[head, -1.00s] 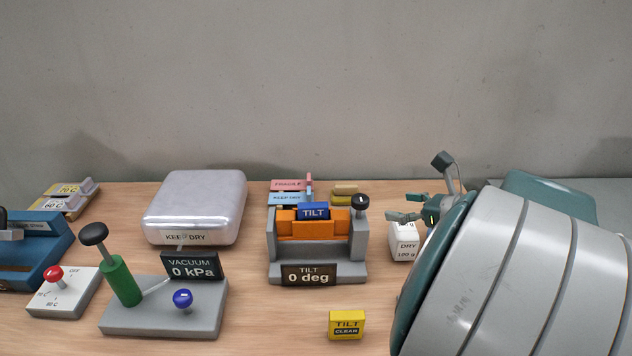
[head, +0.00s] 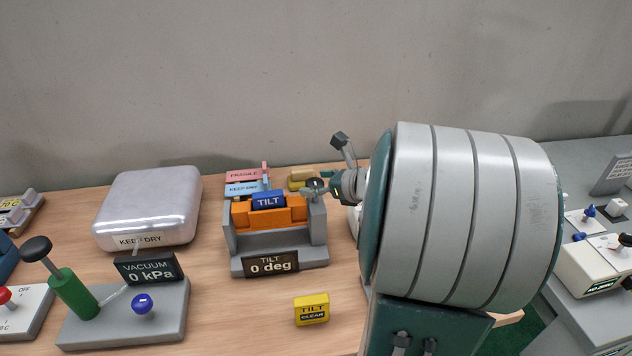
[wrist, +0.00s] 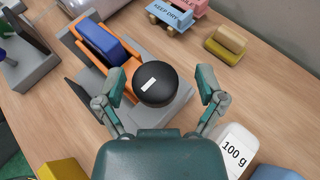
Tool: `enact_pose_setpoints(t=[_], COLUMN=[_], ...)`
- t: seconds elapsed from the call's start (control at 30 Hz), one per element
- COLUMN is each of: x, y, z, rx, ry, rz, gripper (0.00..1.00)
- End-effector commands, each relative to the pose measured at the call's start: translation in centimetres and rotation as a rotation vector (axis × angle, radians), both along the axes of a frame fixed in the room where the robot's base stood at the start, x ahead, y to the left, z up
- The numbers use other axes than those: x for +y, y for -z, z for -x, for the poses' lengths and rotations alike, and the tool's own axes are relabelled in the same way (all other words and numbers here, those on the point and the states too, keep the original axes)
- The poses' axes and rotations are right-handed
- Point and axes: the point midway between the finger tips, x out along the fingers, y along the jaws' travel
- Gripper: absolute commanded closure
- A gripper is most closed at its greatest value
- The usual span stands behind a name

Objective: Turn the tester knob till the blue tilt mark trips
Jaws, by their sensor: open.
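The tilt tester (head: 280,266) is a grey stand with an orange cradle (head: 290,214) that holds a blue TILT block (head: 268,200). Its display reads 0 deg. The black round knob (wrist: 155,84) with a white mark sits at the tester's right side. In the wrist view my gripper (wrist: 165,92) is open, with one finger on each side of the knob. I cannot tell whether the fingers touch it. In the head view my gripper (head: 322,186) is at the knob, which it partly hides. The blue block also shows in the wrist view (wrist: 100,42).
A yellow TILT CLEAR block (head: 311,309) lies in front of the tester. A vacuum stand (head: 125,318) and a silver case (head: 148,205) are to the left. A white 100 g block (wrist: 234,150) is close to my gripper. FRAGILE and KEEP DRY pieces lie behind.

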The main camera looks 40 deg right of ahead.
Motion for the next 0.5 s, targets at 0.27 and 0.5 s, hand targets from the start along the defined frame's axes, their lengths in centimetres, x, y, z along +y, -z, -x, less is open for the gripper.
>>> enact_pose_setpoints(t=[0.27,0.5], x=[0.03,0.06], y=[-0.02,0.01], z=[0.03,0.03], rx=[0.0,0.0], ry=[-0.001,-0.005], rz=[0.0,-0.001], gripper=[0.92,0.94])
